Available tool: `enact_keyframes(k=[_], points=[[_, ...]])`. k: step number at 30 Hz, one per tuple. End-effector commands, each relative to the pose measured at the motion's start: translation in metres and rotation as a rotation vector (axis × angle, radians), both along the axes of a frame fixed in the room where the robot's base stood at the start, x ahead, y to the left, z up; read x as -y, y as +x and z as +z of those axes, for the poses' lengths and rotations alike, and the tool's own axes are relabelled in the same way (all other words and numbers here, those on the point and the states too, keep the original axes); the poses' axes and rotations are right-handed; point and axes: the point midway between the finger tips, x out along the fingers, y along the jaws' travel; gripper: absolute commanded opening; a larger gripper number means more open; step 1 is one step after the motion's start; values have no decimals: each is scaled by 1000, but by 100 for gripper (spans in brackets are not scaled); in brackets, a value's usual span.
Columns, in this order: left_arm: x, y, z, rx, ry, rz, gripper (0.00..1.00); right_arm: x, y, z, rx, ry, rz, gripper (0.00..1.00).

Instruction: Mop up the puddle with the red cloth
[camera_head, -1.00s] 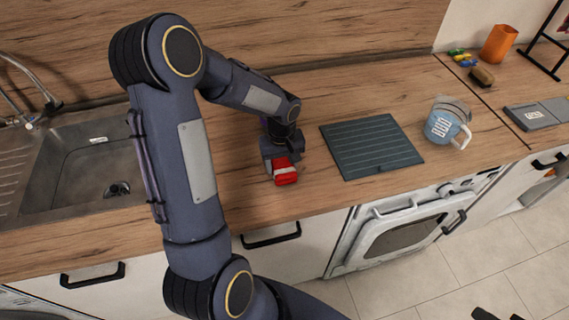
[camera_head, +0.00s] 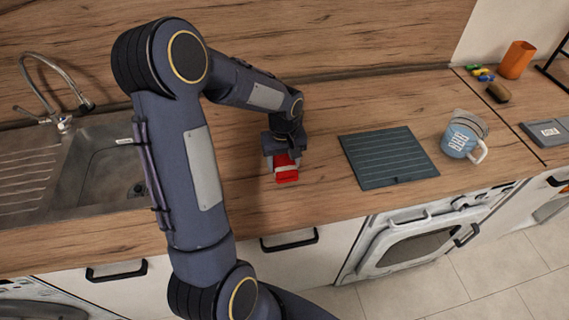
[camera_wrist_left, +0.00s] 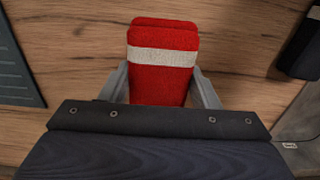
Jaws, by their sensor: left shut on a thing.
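The red cloth (camera_head: 286,170) is a folded red pad with a white stripe, low over the wooden worktop in front of the left arm. In the left wrist view the cloth (camera_wrist_left: 163,62) lies between the two grey fingers. My left gripper (camera_head: 284,160) is shut on it; it also shows in the left wrist view (camera_wrist_left: 163,88). I cannot tell for sure whether the cloth touches the worktop (camera_head: 330,192). No puddle can be made out in these frames; the arm and cloth may hide part of the worktop. My right gripper is not in view.
A dark ribbed mat (camera_head: 388,158) lies right of the cloth. A blue mug (camera_head: 459,140) stands beyond it, with an orange cup (camera_head: 516,60) and a brown item (camera_head: 499,92) at the back right. A steel sink (camera_head: 95,175) is on the left. Bare worktop surrounds the cloth.

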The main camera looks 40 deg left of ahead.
Motion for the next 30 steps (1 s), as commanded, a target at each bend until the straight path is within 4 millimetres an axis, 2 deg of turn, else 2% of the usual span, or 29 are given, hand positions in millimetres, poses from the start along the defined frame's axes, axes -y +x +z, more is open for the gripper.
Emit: enact_keyframes(k=[1,9,26,30], points=[[-1,0,10,1,0,0,31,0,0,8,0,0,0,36],[-5,1,32,1,1,-2,31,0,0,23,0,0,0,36],[-5,1,33,1,1,-2,31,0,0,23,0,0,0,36],[4,2,32,2,-1,-2,31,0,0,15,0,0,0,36]])
